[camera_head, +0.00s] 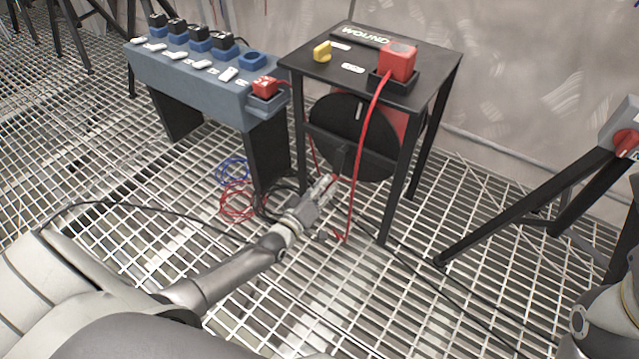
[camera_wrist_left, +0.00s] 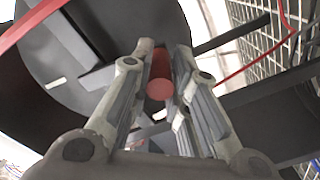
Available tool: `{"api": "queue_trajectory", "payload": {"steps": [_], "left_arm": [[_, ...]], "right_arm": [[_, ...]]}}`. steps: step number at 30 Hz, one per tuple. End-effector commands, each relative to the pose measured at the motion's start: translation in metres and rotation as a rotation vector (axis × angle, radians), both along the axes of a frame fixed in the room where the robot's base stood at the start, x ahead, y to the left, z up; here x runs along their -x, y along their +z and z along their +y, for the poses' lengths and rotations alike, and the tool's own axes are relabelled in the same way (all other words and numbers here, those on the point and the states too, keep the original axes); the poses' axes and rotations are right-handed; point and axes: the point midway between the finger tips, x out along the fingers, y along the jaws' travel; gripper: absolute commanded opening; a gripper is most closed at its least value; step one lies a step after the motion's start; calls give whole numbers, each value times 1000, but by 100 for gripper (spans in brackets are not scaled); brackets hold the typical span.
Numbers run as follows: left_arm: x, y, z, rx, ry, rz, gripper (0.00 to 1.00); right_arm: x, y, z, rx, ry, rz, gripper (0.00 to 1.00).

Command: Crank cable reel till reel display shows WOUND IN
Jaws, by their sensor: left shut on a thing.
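The black cable reel (camera_head: 345,118) hangs upright under a black stand (camera_head: 432,62). It fills the upper left of the left wrist view (camera_wrist_left: 60,45). The display strip on the stand top (camera_head: 366,34) reads "WOUND"; I cannot read any further word. My left gripper (camera_head: 329,184) is at the lower front of the reel. In the left wrist view its fingers (camera_wrist_left: 163,62) are shut around the red crank handle (camera_wrist_left: 159,90), whose round end faces me. The handle is mostly hidden in the head view. My right gripper is out of view.
A red plug (camera_head: 398,60) and yellow knob (camera_head: 322,52) sit on the stand. A red cable (camera_head: 362,150) hangs down its front. A blue socket bench (camera_head: 190,85) stands left, with coiled cables (camera_head: 238,200) below. A black-legged stand (camera_head: 540,205) is at right.

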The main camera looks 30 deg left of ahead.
Motion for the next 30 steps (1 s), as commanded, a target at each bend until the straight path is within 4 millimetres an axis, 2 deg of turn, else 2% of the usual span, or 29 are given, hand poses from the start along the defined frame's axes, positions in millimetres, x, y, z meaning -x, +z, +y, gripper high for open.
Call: {"api": "queue_trajectory", "payload": {"steps": [9, 22, 23, 24, 27, 29, 30], "left_arm": [[1, -1, -8, 79, -1, 7, 0], [1, -1, -9, 84, -1, 7, 0], [1, -1, -9, 84, -1, 7, 21], [1, -1, -9, 84, -1, 7, 26], [1, -1, -8, 83, -1, 7, 37], [2, -1, -8, 83, -1, 7, 37], [4, -1, -8, 83, -1, 8, 41]], "right_arm": [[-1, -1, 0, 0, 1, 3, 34], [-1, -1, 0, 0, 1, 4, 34], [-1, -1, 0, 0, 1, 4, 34], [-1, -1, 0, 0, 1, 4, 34], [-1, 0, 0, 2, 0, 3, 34], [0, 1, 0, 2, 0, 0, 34], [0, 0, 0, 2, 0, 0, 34]]}}
